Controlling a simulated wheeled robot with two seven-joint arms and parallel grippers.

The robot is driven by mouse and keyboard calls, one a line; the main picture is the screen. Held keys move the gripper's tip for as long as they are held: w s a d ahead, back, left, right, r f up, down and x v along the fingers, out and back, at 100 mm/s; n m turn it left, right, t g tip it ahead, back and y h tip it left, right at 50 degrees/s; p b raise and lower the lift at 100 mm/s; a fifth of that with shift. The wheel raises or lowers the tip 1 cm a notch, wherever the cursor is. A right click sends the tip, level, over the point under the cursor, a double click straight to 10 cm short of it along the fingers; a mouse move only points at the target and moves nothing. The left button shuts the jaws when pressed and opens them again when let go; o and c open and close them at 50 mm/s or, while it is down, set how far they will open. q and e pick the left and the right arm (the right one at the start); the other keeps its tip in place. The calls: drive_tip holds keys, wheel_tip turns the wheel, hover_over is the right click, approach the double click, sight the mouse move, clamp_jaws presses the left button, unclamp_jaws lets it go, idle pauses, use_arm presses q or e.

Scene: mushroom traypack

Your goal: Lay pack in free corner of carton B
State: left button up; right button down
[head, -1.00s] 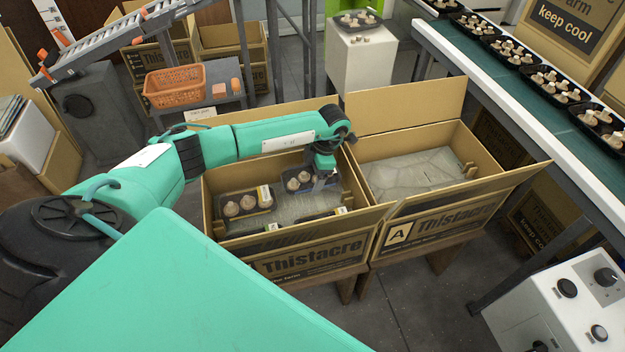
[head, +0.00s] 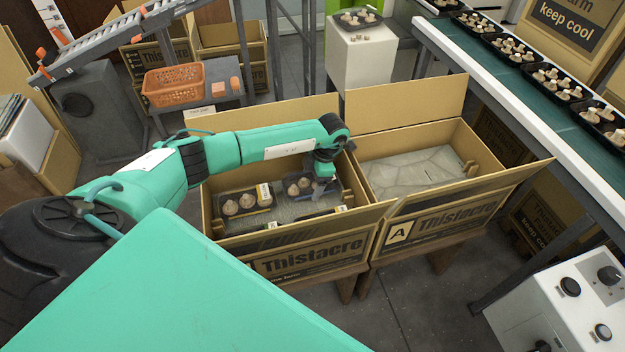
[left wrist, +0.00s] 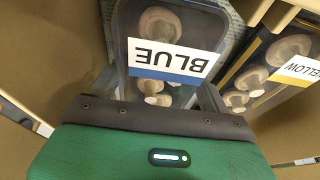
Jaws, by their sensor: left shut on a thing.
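My left gripper (head: 320,188) reaches down into the left carton (head: 312,262), beside the right carton marked A. It is shut on a dark mushroom pack (head: 296,194) at the back right of that carton. In the left wrist view this pack has a BLUE label (left wrist: 173,62) and lies between the fingers. A second pack (head: 246,212), with a yellow label strip, sits at the back left; its YELLOW label (left wrist: 300,70) shows in the wrist view. Edges of more packs show along the front wall, mostly hidden. I cannot tell whether the held pack touches the floor. My right gripper is not in view.
Carton A (head: 440,218) stands open at the right, with a grey liner and no packs visible. The conveyor (head: 530,80) carries several packs at the upper right. An orange basket (head: 174,84) is behind the left carton. Raised flaps (head: 405,103) stand behind the cartons.

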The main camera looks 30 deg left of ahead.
use_arm(q)
drive_tip(key=shift+f, duration=0.1)
drive_tip(key=o, duration=0.9)
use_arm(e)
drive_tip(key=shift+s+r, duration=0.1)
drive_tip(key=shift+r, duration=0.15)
use_arm(q)
drive_tip(key=shift+r+p, duration=0.3)
drive_tip(key=shift+r, duration=0.05)
drive_tip(key=shift+r+p, duration=0.3)
drive_tip(key=shift+r, duration=0.1)
drive_tip(key=v, duration=1)
drive_tip(key=shift+w+d+r, duration=0.1)
drive_tip(key=shift+r, duration=0.05)
drive_tip(key=shift+w+d+r, duration=0.1)
drive_tip(key=shift+r, duration=0.6)
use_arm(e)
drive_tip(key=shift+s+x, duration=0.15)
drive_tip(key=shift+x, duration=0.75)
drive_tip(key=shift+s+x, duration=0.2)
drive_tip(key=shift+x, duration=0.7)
